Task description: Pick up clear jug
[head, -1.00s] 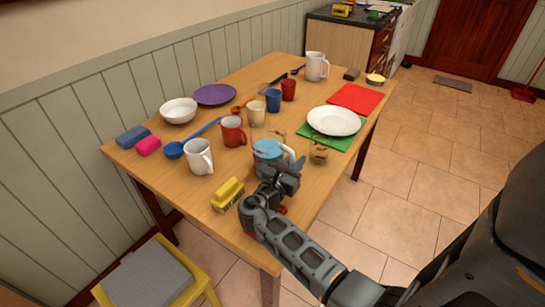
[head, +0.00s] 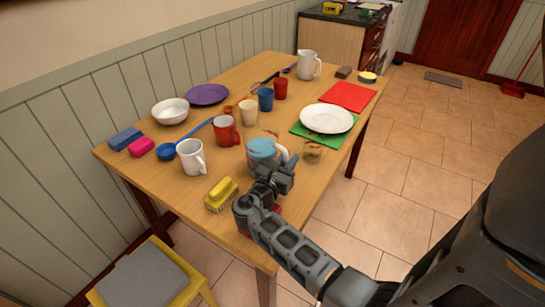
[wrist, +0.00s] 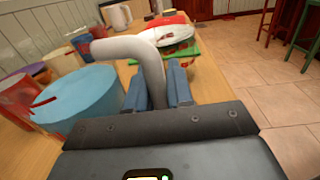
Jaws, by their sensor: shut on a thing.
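The clear jug (head: 261,150), light blue in its body with a pale handle, is near the front right of the wooden table (head: 215,265). In the wrist view the jug (wrist: 82,97) fills the left side, and its thick curved handle (wrist: 130,47) reaches between my blue fingers. My gripper (head: 282,168) is shut on the handle; the wrist view shows the fingers (wrist: 159,88) on either side of it. My gripper and wrist hide the jug's lower right part in the head view. I cannot tell whether its base touches the table.
A yellow brush (head: 221,195) lies left of my wrist. A white mug (head: 191,157) and red mug (head: 225,131) stand left of the jug.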

